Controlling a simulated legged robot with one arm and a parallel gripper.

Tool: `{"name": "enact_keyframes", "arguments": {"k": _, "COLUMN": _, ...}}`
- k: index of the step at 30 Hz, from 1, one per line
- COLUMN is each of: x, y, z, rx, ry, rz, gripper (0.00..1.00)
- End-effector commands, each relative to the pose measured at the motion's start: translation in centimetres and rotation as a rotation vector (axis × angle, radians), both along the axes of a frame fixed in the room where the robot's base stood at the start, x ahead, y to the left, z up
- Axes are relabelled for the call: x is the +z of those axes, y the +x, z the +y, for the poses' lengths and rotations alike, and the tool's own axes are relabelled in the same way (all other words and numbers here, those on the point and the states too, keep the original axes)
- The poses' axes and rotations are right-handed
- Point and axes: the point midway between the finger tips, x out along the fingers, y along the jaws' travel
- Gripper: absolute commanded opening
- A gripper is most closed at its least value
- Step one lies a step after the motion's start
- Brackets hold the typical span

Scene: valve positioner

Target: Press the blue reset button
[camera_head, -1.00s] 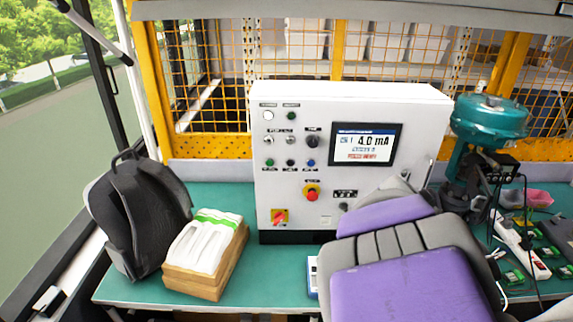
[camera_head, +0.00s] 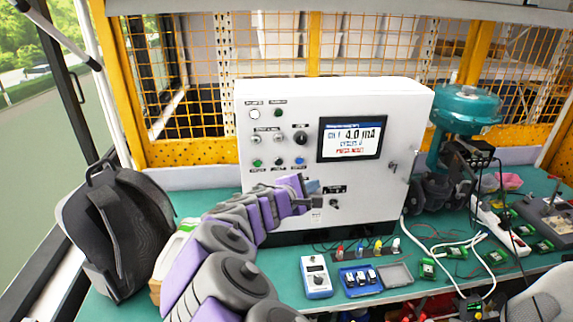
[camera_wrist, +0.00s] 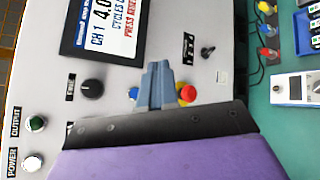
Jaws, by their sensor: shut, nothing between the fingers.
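The blue button (camera_head: 300,161) sits in the lower button row of the white control panel (camera_head: 212,0). In the wrist view the blue button (camera_wrist: 133,93) shows just left of my fingers, partly hidden at their edge. My gripper (camera_head: 313,187) is shut and empty in front of the panel, a little below and right of the button in the head view. In the wrist view its blue-grey fingertips (camera_wrist: 158,68) point up between the button and a red emergency stop (camera_wrist: 187,93). I cannot tell how far the tips are from the panel.
A screen (camera_head: 352,139) reads 4.0 mA. A black knob (camera_head: 301,138) is above the button. My arm partly hides the lower panel. A backpack (camera_head: 115,225) stands left; a blue-white meter (camera_head: 315,276) and wired parts lie on the green bench, a teal actuator (camera_head: 467,105) at right.

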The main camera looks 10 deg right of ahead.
Motion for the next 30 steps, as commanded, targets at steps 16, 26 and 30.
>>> {"name": "enact_keyframes", "arguments": {"k": 16, "x": -0.5, "y": 0.8, "z": 1.9, "rx": 0.035, "ry": -0.026, "rz": 0.01, "gripper": 0.0}}
{"name": "enact_keyframes", "arguments": {"k": 26, "x": -0.6, "y": 3.8, "z": 1.5, "rx": 0.035, "ry": -0.023, "rz": 0.012, "gripper": 0.0}}
{"name": "enact_keyframes", "arguments": {"k": 30, "x": -0.4, "y": 5.7, "z": 1.8, "rx": 0.036, "ry": -0.023, "rz": 0.009, "gripper": 0.0}}
